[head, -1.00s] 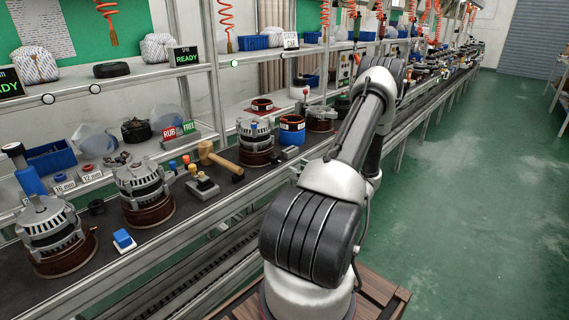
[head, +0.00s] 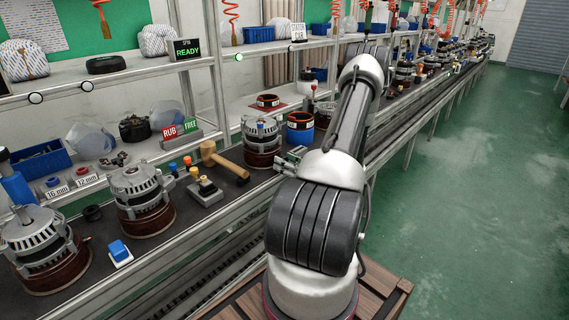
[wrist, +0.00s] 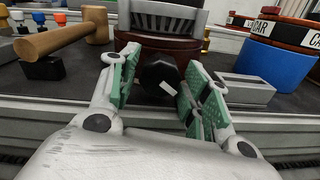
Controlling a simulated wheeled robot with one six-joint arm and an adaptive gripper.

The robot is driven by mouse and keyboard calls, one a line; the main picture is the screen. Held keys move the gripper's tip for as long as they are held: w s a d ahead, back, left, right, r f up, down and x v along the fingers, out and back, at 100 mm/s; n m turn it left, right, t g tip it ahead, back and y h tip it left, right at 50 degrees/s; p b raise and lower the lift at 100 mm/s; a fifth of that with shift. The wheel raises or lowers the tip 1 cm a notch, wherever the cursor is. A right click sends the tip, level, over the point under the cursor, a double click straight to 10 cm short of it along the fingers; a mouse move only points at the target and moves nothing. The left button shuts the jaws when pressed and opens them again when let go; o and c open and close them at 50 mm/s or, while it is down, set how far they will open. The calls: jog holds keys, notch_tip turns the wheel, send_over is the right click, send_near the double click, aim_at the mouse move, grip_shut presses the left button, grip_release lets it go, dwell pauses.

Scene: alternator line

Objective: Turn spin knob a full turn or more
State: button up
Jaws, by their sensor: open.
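The spin knob (wrist: 160,76), dark with a white mark on its face, is in the wrist view at the front of a brown round base under an alternator (wrist: 165,18). My gripper (wrist: 163,64) is open, with one green-padded finger on each side of the knob. I cannot tell whether the pads touch it. In the head view my gripper (head: 291,158) is at the bench's front edge, right of an alternator (head: 262,138) on its brown base. The knob cannot be made out there.
A wooden mallet (head: 222,160) lies left of the gripper. A blue cup-like part (head: 300,133) with an orange top and a grey block (wrist: 245,89) are close on the right. More alternators stand on the left, and a metal rail runs along the bench front.

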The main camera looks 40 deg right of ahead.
jog(key=shift+w, duration=0.3)
jog(key=shift+c, duration=0.2)
jog(key=c, duration=0.7)
jog(key=shift+n, duration=1.6)
jog(key=o, duration=0.7)
jog(key=shift+o, duration=0.2)
jog(key=shift+s, duration=0.1)
